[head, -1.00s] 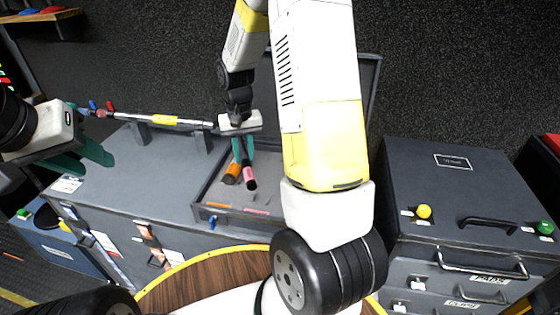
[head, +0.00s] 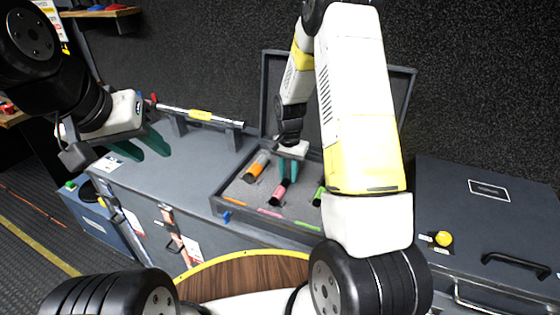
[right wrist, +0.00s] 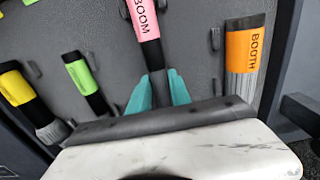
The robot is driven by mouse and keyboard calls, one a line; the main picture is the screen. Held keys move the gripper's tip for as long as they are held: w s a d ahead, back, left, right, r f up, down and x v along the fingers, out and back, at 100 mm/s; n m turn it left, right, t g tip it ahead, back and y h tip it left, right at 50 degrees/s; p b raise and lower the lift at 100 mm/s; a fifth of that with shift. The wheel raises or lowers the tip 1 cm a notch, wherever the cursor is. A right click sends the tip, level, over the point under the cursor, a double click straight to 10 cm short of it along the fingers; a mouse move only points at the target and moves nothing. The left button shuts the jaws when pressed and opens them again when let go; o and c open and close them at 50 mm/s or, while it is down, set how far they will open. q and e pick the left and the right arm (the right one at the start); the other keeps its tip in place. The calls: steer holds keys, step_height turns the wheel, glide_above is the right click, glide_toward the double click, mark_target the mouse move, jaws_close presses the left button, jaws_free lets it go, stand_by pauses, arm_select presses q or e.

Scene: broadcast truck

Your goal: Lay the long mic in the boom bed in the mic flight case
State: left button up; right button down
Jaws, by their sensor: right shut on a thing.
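The long mic, black with a pink BOOM label, shows in the head view (head: 279,188) and the right wrist view (right wrist: 145,22). My right gripper (head: 287,170) is shut on its black body, fingers pointing down; its teal fingers also show in the wrist view (right wrist: 160,90). The mic is within the open mic flight case (head: 222,207), over or on its grey floor; I cannot tell whether it touches. A pink strip (head: 270,213) marks the case's front rim. The boom bed itself is not clearly seen. My left gripper (head: 155,146) is open and empty above the counter.
In the case, an orange BOOTH mic (head: 257,166) lies left of the pink one and a green-labelled mic (head: 319,194) right of it. A yellow-labelled mic shows in the wrist view (right wrist: 15,85). A rod (head: 205,115) rests on supports at the left.

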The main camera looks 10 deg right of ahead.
steer(key=shift+f, duration=0.25)
steer(key=c, duration=1.2)
jaws_free()
steer(key=shift+f, duration=0.15)
step_height(320, 180, up, 12)
step_height(320, 180, up, 9)
steer(key=n+t, duration=0.2)
glide_above(288, 175)
steer(key=s, duration=0.4)
steer(key=s+r+n+t, duration=0.1)
steer(key=s+r, duration=0.2)
steer(key=s, duration=0.3)
steer(key=s+a+r+n+t+y, duration=0.1)
steer(key=s+r+n, duration=0.1)
steer(key=s+r, duration=0.2)
steer(key=s+a+r+n+t+y, duration=0.1)
steer(key=s+r+n+t, duration=0.1)
steer(key=s, duration=0.8)
steer(key=shift+r, duration=0.75)
